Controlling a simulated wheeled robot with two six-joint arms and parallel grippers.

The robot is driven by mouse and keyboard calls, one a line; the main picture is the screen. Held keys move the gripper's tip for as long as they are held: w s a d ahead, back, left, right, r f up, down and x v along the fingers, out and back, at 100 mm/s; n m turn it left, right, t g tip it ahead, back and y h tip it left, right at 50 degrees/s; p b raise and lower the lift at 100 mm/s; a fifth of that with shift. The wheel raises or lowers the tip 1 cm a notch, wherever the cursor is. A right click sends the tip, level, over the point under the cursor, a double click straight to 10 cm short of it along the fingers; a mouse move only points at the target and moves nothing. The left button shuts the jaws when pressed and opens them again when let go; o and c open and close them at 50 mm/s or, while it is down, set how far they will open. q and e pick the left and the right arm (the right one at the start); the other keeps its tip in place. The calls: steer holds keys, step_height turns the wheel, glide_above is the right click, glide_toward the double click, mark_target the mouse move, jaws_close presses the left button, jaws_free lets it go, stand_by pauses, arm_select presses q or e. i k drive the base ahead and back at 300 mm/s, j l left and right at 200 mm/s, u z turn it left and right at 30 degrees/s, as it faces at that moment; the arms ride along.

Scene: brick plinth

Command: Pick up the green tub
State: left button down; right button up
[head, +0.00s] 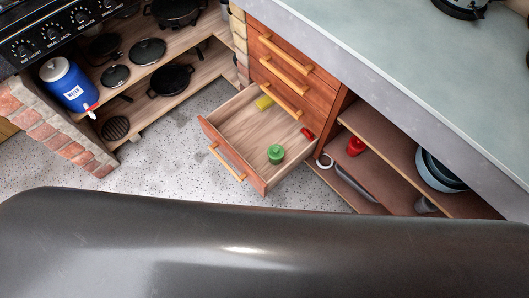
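The green tub (276,153) is small and round with a knob-like top. It stands inside the open wooden drawer (226,150), near the drawer's front right corner. In the same drawer a yellow-green item (264,102) lies towards the back left and a small red item (307,133) lies at the right side. Neither of my grippers shows in the head view. A large dark smooth surface fills the bottom of the view and hides the floor there.
The open drawer juts out below several closed drawers (292,70). Open shelves to the right hold a red item (355,146) and a bowl stack (440,172). Shelves at left hold dark pans (171,79) and a blue water container (67,84). Speckled floor (170,165) is clear before the drawer.

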mark_target(272, 161)
steer(key=i+j+z, duration=0.15)
steer(key=j+z, duration=1.55)
steer(key=j, duration=0.2)
steer(key=k+j+z, duration=0.15)
steer(key=j+z, duration=0.3)
steer(key=k+j+z, duration=0.2)
steer(key=j+z, duration=0.2)
steer(key=k+j+z, duration=0.25)
steer(key=z, duration=0.2)
steer(key=k+j+z, duration=0.4)
steer(key=i+l, duration=0.1)
